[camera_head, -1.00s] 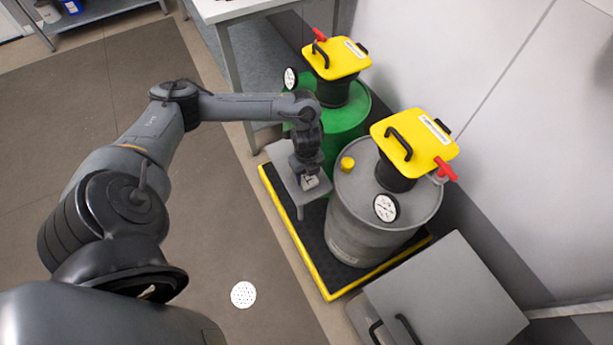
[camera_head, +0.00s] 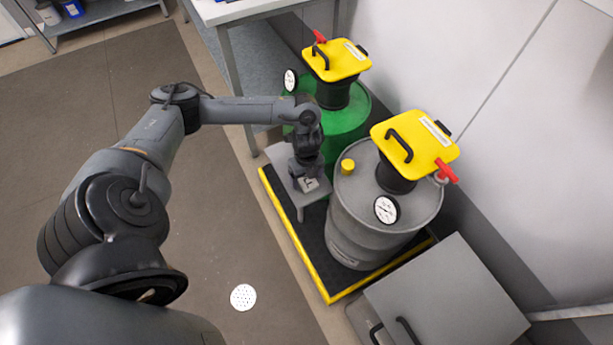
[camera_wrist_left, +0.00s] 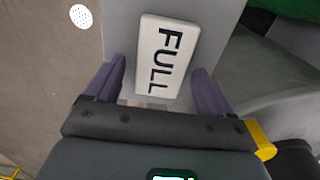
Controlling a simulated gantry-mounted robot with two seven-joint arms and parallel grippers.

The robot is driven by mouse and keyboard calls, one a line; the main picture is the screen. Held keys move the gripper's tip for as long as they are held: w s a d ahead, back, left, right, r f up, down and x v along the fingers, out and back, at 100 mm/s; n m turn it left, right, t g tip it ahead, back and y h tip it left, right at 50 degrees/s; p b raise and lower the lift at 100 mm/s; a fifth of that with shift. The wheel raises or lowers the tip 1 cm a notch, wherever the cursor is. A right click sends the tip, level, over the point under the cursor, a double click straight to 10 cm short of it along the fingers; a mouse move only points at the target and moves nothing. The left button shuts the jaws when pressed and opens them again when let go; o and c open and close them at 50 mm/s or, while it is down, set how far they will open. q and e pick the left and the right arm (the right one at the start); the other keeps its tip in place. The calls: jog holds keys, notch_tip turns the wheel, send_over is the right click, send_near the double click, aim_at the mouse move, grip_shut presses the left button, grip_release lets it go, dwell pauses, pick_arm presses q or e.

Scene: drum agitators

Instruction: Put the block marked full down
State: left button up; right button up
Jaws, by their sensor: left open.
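The block marked FULL (camera_wrist_left: 166,57) is white with black letters. In the left wrist view it lies flat on a grey surface between the two fingers of my left gripper (camera_wrist_left: 157,85). The fingers stand apart on either side of it, and I see gaps between them and the block. My right gripper is not in view.
A grey drum (camera_head: 362,224) with a yellow-topped agitator (camera_head: 414,142) stands close to the right of the gripper. A green drum (camera_head: 345,127) with another yellow top (camera_head: 336,60) stands behind. Both are on a yellow-edged black pallet (camera_head: 312,250). A grey cabinet (camera_head: 446,295) is at front right.

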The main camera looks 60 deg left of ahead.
aim_at(307, 179)
pick_arm(q)
notch_tip(307, 179, up, 11)
jog(key=p, duration=0.5)
jog(key=w+d+n+t+h, duration=0.3)
jog(key=d+t, duration=0.4)
jog(key=d, duration=2.3)
jog(key=s+a+r+n+g+y, duration=0.1)
jog(key=s+a+n, duration=0.2)
jog(key=s+n, duration=0.3)
jog(key=s+a+n+g+y, duration=0.1)
jog(key=s+a+n+g, duration=0.1)
jog(key=s+a+n, duration=0.2)
jog(key=s+n, duration=0.3)
jog(key=s, duration=0.1)
jog(key=shift+a+r+y+p, duration=0.2)
jog(key=shift+r+y+p, duration=0.15)
jog(key=shift+r+y, duration=0.05)
jog(key=shift+r, duration=0.1)
